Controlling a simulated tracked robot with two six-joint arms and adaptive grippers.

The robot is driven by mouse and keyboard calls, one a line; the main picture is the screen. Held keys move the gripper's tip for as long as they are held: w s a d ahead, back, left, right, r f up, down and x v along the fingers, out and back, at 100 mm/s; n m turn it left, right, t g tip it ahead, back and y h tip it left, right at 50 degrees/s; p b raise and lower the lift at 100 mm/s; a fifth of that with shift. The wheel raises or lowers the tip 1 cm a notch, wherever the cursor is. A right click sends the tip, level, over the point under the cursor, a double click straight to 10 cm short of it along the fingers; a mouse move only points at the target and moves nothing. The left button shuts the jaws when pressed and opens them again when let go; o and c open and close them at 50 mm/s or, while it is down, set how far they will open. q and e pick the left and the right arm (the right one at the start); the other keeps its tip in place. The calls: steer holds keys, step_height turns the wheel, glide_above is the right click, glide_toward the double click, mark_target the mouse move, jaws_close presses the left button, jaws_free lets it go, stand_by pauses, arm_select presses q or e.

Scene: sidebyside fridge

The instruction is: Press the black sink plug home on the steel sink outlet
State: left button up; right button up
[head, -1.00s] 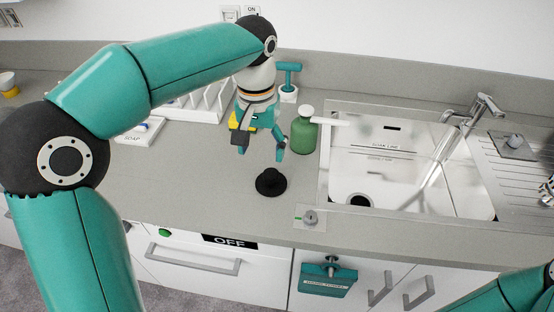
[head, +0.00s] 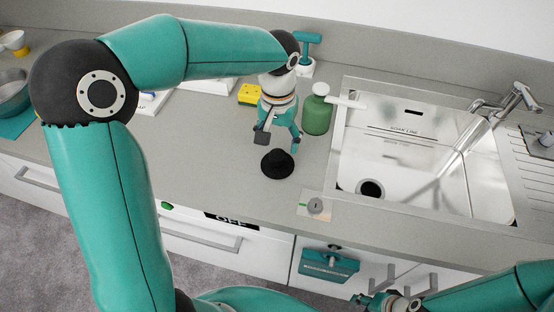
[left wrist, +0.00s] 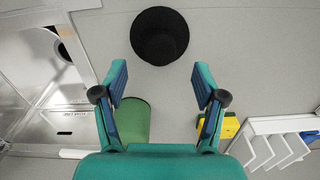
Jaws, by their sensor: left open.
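The black sink plug (head: 277,164) stands on the grey counter, left of the sink. It also shows in the left wrist view (left wrist: 160,36), just beyond my fingertips. My left gripper (head: 278,141) is open and empty, pointing down close above the plug. In the left wrist view its two fingers (left wrist: 161,78) are spread wide, with the plug ahead between their lines. The steel sink outlet (head: 370,188) is a dark round hole in the sink floor, uncovered; the left wrist view shows it too (left wrist: 62,51). My right gripper (head: 372,299) is low at the bottom edge, its fingers unclear.
A green bottle (head: 317,112) stands close right of my left gripper. A yellow sponge (head: 250,94) and a teal-handled tool (head: 306,48) are behind. The sink rim (head: 333,150) and tap (head: 515,98) lie right. Bare counter surrounds the plug in front.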

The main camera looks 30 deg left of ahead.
mark_target(278, 154)
arm_select(q)
steer(key=shift+s+f+p, duration=0.15)
steer(key=shift+f+p, duration=0.4)
steer(key=shift+f, duration=2.4)
steer(key=shift+c, duration=0.2)
steer(key=c, duration=1.2)
steer(key=shift+r, duration=0.1)
step_height(278, 154, up, 20)
steer(key=shift+f, duration=0.1)
